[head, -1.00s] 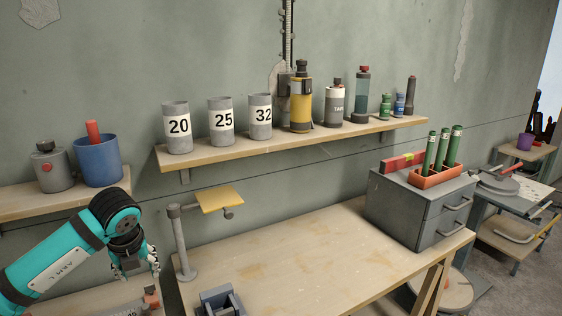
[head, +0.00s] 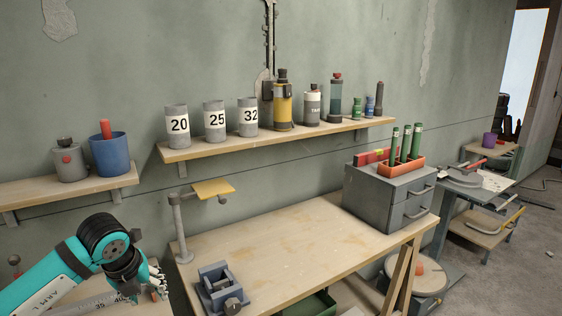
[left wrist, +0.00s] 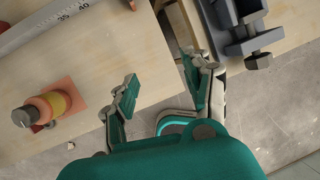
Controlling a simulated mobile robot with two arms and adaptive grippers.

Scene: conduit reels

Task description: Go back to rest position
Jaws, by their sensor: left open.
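My left gripper (head: 158,281) hangs at the lower left of the head view, at the end of my teal arm, left of the workbench (head: 290,240). In the left wrist view its two fingers (left wrist: 163,78) are spread apart with nothing between them. Below them are a wooden surface edge (left wrist: 150,50) and the grey floor. My right gripper is not in view.
A grey vise (head: 222,288) and a post with a small yellow plate (head: 213,188) stand near the gripper. A drawer box (head: 388,200) stands at the bench's right end.

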